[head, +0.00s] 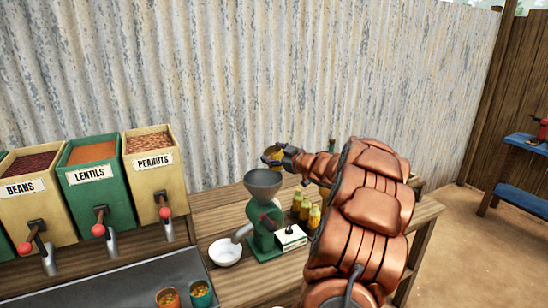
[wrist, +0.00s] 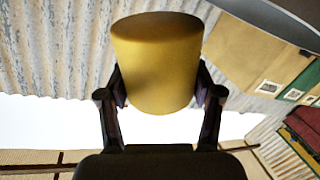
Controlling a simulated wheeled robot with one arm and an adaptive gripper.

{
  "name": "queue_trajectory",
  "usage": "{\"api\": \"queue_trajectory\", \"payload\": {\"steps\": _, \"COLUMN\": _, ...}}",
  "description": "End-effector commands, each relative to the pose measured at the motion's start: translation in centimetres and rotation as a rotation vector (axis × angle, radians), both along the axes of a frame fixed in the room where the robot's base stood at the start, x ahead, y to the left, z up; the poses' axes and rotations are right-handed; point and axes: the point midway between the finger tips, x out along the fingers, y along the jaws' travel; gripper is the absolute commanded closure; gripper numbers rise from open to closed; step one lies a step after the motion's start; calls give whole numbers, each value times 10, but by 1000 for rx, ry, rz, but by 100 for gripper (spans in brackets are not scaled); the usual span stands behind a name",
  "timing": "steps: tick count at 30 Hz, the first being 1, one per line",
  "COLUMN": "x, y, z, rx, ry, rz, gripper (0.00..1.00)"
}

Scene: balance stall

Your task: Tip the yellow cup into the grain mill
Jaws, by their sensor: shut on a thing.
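The yellow cup (wrist: 156,62) is held between the two fingers of my gripper (wrist: 160,95) in the wrist view. In the head view a small part of the cup (head: 272,153) shows at my gripper (head: 283,157), above and slightly right of the mill's hopper. The cup is tilted; its contents cannot be seen. The grain mill (head: 265,215) is green with a grey funnel hopper (head: 263,182) on top and stands on the wooden table. The hopper's inside looks empty from here. My gripper is shut on the cup, apart from the hopper.
A white bowl (head: 225,252) sits under the mill's spout. Several yellow bottles (head: 304,208) stand right of the mill, behind my arm. Bean, lentil (head: 95,190) and peanut dispensers stand at left.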

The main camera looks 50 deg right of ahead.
Motion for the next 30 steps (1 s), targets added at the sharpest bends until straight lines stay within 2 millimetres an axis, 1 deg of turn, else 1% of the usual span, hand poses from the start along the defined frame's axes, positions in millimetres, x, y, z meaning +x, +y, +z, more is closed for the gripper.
{"api": "queue_trajectory", "payload": {"steps": 30, "x": 1, "y": 2, "z": -4, "rx": -200, "ry": 68, "rz": 1, "gripper": 74}}
